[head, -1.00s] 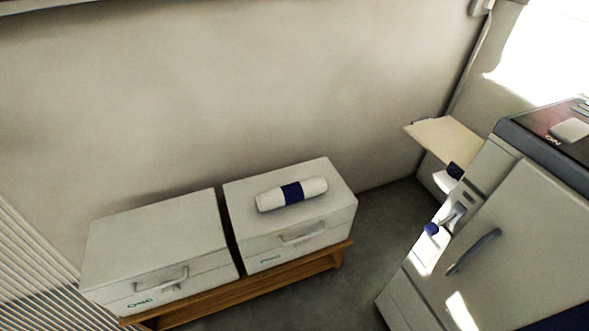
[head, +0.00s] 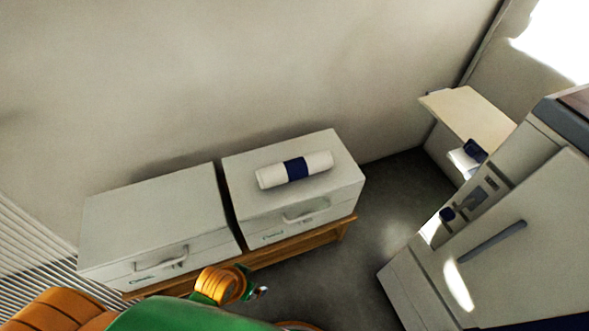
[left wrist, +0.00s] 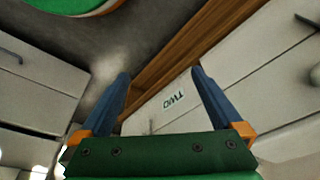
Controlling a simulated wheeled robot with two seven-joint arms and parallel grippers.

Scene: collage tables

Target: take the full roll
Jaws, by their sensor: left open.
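A white roll (head: 319,163) with a dark blue band round its middle lies on its side on the lid of the right white box (head: 340,188). My left arm shows at the bottom of the head view, in front of the boxes and apart from the roll; its fingers are not clear there. In the left wrist view my left gripper (left wrist: 160,80) is open and empty. Its blue fingers are spread before a white box front (left wrist: 160,112) marked TWO. The roll is not visible in that view. My right gripper is in neither view.
A second white box (head: 160,215) stands left of the first, both on a low wooden bench (head: 285,250). A grey cabinet (head: 510,235) with a long handle stands at the right. A pale shelf board (head: 467,110) juts out beside it. Floor between bench and cabinet is clear.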

